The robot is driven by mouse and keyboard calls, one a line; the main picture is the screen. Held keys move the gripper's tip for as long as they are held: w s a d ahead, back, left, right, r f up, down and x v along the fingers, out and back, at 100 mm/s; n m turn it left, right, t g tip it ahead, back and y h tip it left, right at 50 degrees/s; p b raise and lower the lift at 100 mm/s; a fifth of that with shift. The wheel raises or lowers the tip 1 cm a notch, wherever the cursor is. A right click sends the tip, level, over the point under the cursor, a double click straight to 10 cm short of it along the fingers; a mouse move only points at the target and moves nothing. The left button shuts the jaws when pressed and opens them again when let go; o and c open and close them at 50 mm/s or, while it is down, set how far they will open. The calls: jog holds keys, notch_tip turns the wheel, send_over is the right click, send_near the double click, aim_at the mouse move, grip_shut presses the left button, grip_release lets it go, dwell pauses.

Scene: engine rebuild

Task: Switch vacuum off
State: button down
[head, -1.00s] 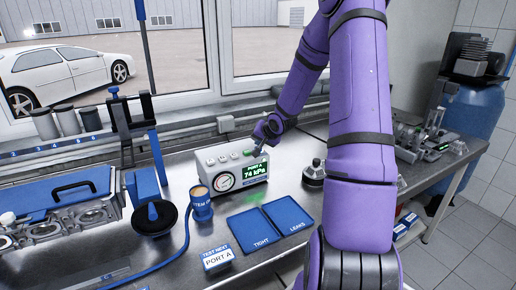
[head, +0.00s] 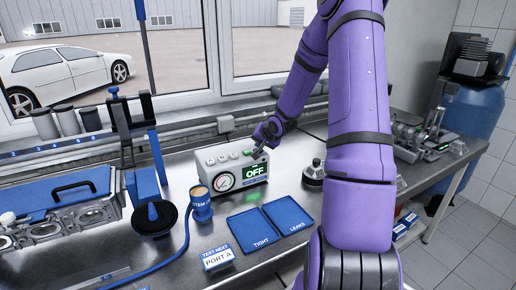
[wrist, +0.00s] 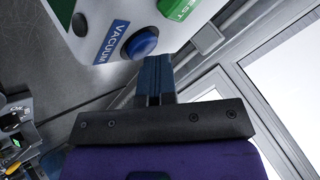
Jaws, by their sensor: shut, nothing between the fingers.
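The grey vacuum tester (head: 232,164) stands on the bench with a round dial gauge (head: 224,181) and a small screen (head: 255,171) that reads OFF in green. In the wrist view a blue button (wrist: 141,43) sits beside a blue VACUUM label (wrist: 111,42), with a green TEST button (wrist: 178,8) above it. My gripper (wrist: 154,62) is shut and empty, its blue fingertips close below the blue button; I cannot tell whether they touch it. In the head view my gripper (head: 259,147) is at the tester's top right edge.
A blue hose and cup (head: 201,205) stand left of the tester. Blue TIGHT (head: 250,226) and LEAKS (head: 287,214) trays lie in front, with a PORT A sign (head: 217,257). A blue clamp stand (head: 143,165) and engine head (head: 70,200) are at left. A dark round part (head: 313,174) stands right.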

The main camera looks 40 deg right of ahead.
jog(key=shift+r, duration=3.4)
jog(key=shift+a, duration=0.1)
jog(key=s+a+r+n+g+h, duration=0.1)
jog(key=s+a+r+n+g, duration=0.15)
jog(key=s+a+r, duration=0.55)
jog(key=s+a+r+n+g+h, duration=0.1)
jog(key=s+a+r+n, duration=0.25)
jog(key=a+r, duration=0.45)
jog(key=s+a+r+n+y, duration=0.1)
jog(key=s+a+n, duration=0.1)
jog(key=s+a, duration=0.5)
jog(key=s+a+r+n+y, duration=0.1)
jog(key=s+a, duration=0.5)
jog(key=s, duration=0.7)
jog(key=shift+a+r+n+y, duration=0.35)
jog(key=shift+n+y, duration=0.25)
jog(key=shift+n, duration=0.2)
